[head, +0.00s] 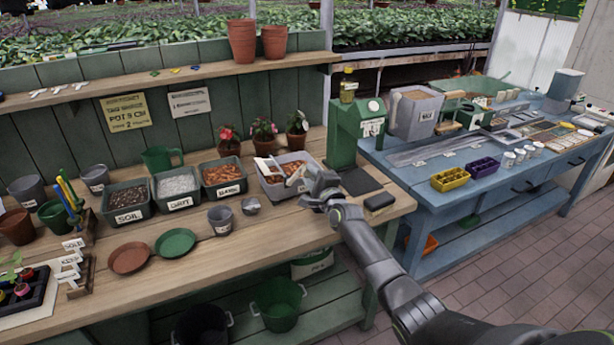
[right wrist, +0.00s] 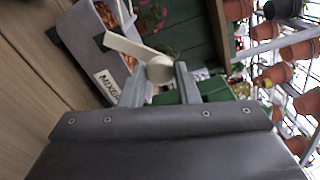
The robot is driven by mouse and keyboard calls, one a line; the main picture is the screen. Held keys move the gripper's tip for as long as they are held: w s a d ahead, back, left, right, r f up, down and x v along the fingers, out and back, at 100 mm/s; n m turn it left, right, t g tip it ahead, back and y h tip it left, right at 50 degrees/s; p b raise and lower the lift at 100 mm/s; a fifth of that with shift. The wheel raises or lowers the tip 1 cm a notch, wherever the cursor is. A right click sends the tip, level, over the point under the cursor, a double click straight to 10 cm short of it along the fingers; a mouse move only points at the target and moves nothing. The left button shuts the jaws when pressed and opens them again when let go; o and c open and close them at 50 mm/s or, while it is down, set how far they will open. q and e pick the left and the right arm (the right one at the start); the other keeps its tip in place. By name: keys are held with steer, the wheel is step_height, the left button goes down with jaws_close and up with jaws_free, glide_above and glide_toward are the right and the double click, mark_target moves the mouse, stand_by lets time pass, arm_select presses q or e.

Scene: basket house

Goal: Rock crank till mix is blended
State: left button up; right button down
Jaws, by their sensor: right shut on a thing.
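The mixer tub (head: 268,187) is a grey box on the wooden bench, with orange-brown chunky mix (head: 291,167) inside. Its label is partly readable in the right wrist view (right wrist: 107,86). My right gripper (head: 314,190) is at the tub's right side. In the right wrist view, its two fingers (right wrist: 158,82) are closed around the round cream knob (right wrist: 160,69) of the crank, whose flat pale arm (right wrist: 130,48) runs toward the tub. The gripper hides the knob in the head view. How evenly the mix is blended cannot be told. My left gripper is out of view.
Labelled bins of soil (head: 128,214), grit (head: 177,202) and bark-like material (head: 222,190) stand left of the tub. Potted plants (head: 264,132) stand behind it. A green dispenser (head: 345,138) and a dark mat (head: 360,182) are to the right.

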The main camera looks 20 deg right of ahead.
steer(key=shift+d+f+m, duration=0.3)
steer(key=shift+f+m, duration=0.2)
steer(key=shift+m, duration=0.4)
steer(key=c, duration=1.1)
jaws_free()
